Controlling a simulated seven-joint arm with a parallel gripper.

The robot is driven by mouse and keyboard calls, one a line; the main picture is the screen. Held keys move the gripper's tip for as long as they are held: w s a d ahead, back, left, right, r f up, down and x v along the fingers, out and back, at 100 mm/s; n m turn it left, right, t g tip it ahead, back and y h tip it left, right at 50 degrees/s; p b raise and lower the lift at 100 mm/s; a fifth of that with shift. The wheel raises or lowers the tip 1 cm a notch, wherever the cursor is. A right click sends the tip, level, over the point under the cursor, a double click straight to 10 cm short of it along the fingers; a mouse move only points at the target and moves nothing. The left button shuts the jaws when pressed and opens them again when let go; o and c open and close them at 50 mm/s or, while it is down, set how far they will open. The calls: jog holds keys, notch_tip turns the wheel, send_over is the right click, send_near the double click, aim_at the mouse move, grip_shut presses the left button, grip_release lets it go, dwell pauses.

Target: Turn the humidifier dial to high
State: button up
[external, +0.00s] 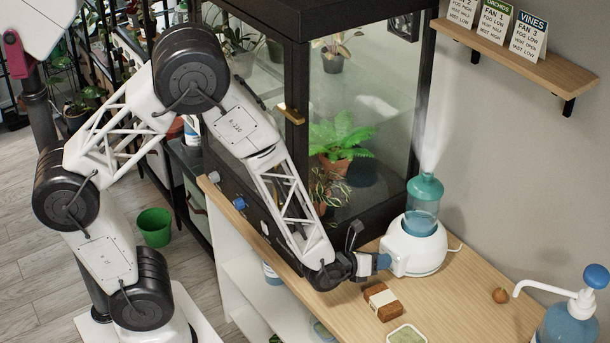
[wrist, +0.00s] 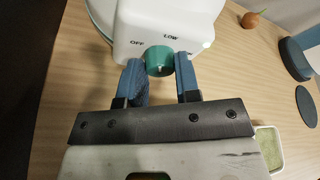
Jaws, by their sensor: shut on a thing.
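The white humidifier (external: 415,248) with a teal tank and nozzle stands on the wooden bench, and mist rises from it. In the wrist view its white front (wrist: 165,25) shows the labels OFF and LOW; I cannot read a HIGH label. The green dial (wrist: 159,58) sticks out from this front. My gripper (wrist: 160,72) has one blue finger on each side of the dial and is shut on it. In the external view my gripper (external: 378,263) reaches the humidifier's front, and the dial is hidden there. I cannot tell which setting the dial points to.
A glass plant cabinet (external: 360,120) stands close behind my arm. On the bench (external: 460,300) are a brown block with a paper band (external: 382,301), a green-filled tray (external: 406,335), a small brown bulb (external: 500,295) and a pump bottle (external: 568,325). Label cards (external: 495,25) stand on a wall shelf.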

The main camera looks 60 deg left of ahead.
jog(key=shift+d+m+y, duration=0.1)
jog(key=shift+m+y, duration=0.5)
jog(key=shift+m, duration=0.4)
jog(key=o, duration=0.9)
jog(key=shift+s, duration=0.1)
jog(key=shift+v, duration=3.8)
